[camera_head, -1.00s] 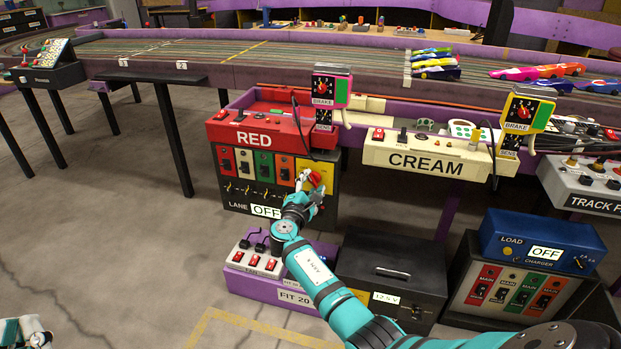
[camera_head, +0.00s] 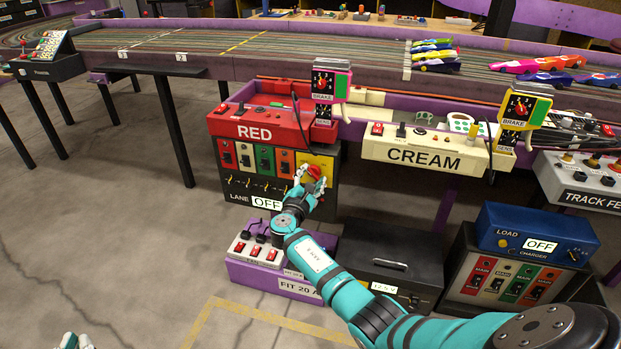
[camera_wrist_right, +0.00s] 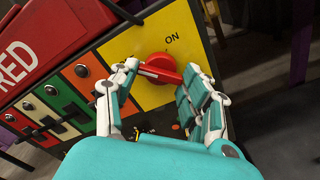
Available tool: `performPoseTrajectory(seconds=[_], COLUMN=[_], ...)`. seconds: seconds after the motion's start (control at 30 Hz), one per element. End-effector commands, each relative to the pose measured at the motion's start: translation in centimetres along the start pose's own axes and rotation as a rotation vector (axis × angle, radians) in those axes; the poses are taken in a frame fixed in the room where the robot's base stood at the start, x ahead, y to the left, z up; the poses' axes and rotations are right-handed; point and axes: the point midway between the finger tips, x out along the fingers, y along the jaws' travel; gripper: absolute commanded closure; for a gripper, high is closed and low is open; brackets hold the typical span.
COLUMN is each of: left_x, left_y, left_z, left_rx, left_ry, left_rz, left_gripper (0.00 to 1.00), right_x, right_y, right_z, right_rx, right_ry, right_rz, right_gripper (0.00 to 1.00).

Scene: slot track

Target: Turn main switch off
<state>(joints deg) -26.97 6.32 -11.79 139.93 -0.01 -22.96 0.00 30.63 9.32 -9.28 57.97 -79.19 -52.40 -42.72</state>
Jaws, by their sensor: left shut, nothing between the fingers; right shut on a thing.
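The main switch is a red rotary knob (camera_head: 315,172) on a yellow plate (camera_head: 325,163) at the right end of the dark lane panel under the red RED box. In the right wrist view the red knob (camera_wrist_right: 157,64) has a bar handle, and the word ON is printed on the yellow plate (camera_wrist_right: 188,58) beside it. My right gripper (camera_head: 310,182) is shut on the knob, with its fingertips on either side of the bar in the wrist view (camera_wrist_right: 160,73). My left gripper (camera_head: 76,342) is only partly seen at the bottom left edge, shut and empty.
Left of the knob are several coloured switch plates (camera_head: 264,158) and a LANE sign reading OFF (camera_head: 267,202). A purple FIT 20 box (camera_head: 262,273) and a black box (camera_head: 385,255) stand below. Open floor lies to the left.

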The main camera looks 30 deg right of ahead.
Motion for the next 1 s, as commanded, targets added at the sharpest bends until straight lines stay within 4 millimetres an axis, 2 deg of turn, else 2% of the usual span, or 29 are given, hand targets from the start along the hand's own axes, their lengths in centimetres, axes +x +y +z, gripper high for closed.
performPoseTrajectory(seconds=[0.07, 0.1, 0.27, 0.53, 0.67, 1.0], left_x=[0.0, 0.0, 0.0, 0.0, 0.0, 0.0], left_y=[0.0, 0.0, 0.0, 0.0, 0.0, 0.0], left_z=[0.0, 0.0, -0.1, 0.0, 0.0, 0.0], left_rx=[0.000, 0.000, 0.000, 0.000, 0.000, 0.000], left_ry=[0.001, 0.001, 0.002, 0.001, 0.001, 0.002], left_rz=[0.000, 0.000, 0.000, 0.000, 0.000, 0.000], left_gripper=[1.00, 1.00, 1.00, 1.00, 1.00, 1.00], right_x=[0.0, 0.0, 0.0, -0.1, -1.2, -8.2], right_y=[0.0, 0.0, 0.0, 0.0, 0.0, -0.1], right_z=[0.0, 0.0, 0.0, 0.0, -0.1, -0.1], right_rx=[-0.004, -0.004, -0.003, -0.001, -0.002, -0.001], right_ry=[0.001, 0.001, 0.000, 0.000, 0.002, 0.003], right_rz=[0.001, 0.001, 0.001, 0.001, 0.002, 0.001], right_gripper=[0.85, 0.48, 0.29, 0.29, 0.29, 0.29])
